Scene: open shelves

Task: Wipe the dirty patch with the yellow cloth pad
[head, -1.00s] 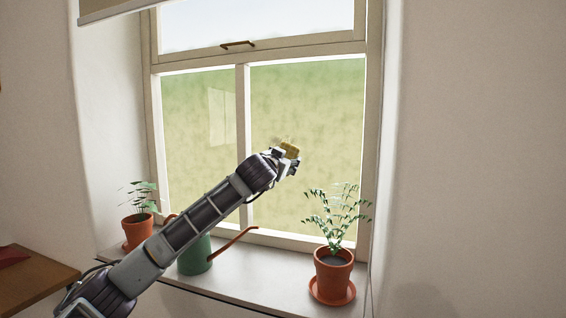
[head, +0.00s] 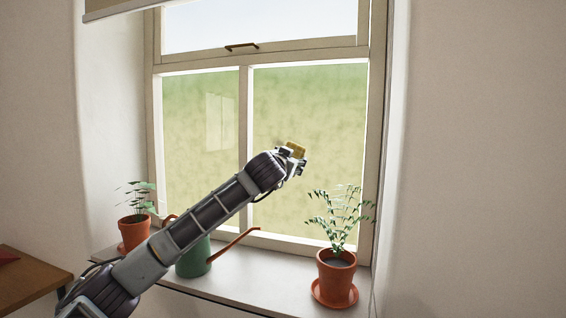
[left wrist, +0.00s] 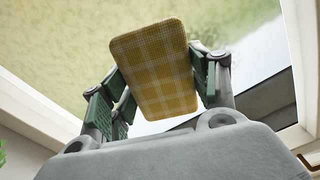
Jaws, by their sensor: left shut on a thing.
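The yellow cloth pad (head: 297,149) is held up in front of the right window pane (head: 325,110). In the left wrist view the pad (left wrist: 153,62) is a yellow plaid block with white lines, between green-padded fingers. My left gripper (head: 296,161) is shut on it. I cannot tell whether the pad touches the glass. Mottled yellow-green smudging shows across the lower panes; I cannot make out a clear edge of the dirty patch against the view outside. My right gripper is not in view.
On the sill (head: 255,277) stand a potted plant (head: 336,270) at right, a green watering can (head: 194,256) under my left arm, and another potted plant (head: 134,230) at left. A brass handle (head: 242,46) sits on the upper frame. A wooden surface (head: 35,282) is at lower left.

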